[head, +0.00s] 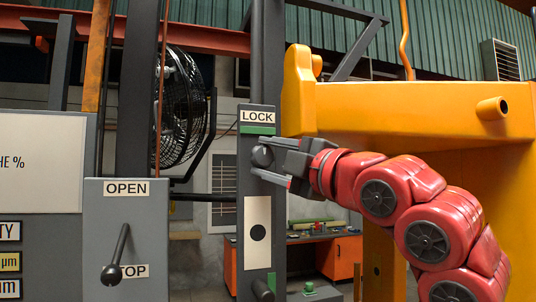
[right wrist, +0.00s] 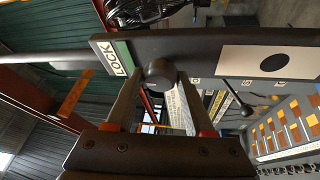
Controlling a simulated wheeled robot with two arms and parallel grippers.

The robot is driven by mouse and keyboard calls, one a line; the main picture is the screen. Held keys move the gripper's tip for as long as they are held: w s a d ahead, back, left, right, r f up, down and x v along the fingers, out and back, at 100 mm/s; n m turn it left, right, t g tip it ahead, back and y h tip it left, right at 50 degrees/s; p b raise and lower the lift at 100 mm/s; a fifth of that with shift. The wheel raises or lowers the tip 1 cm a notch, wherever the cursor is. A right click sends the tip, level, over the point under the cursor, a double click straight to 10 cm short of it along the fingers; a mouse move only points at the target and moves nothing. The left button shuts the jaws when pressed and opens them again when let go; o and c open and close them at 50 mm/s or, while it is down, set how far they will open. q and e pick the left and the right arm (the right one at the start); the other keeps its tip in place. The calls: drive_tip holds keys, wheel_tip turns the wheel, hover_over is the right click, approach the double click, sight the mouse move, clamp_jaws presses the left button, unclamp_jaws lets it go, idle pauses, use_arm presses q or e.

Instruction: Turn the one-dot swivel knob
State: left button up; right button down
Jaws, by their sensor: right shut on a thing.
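A dark round knob (head: 261,156) sits on a grey upright post, below a white LOCK label (head: 257,117) and a green strip. Below it on the post is a white plate (head: 257,225) with one black dot. My right gripper (head: 266,160) reaches in from the right and is shut on this knob, one finger on each side. The right wrist view shows the knob (right wrist: 160,73) between the two fingertips (right wrist: 160,82), with the LOCK label and one-dot plate on either side. My left gripper is not in view.
Another dark knob (head: 262,290) is low on the same post, beside a green strip. A lever (head: 121,250) stands on the OPEN/STOP panel at left. A large yellow frame (head: 400,110) is behind and close to my right arm.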

idle(0.5)
drive_tip(key=c, duration=0.6)
unclamp_jaws()
drive_tip(key=o, duration=0.3)
drive_tip(key=shift+w, duration=0.15)
drive_tip(key=b+v, duration=0.3)
drive_tip(key=v, duration=1.4)
drive_tip(key=shift+d, duration=0.15)
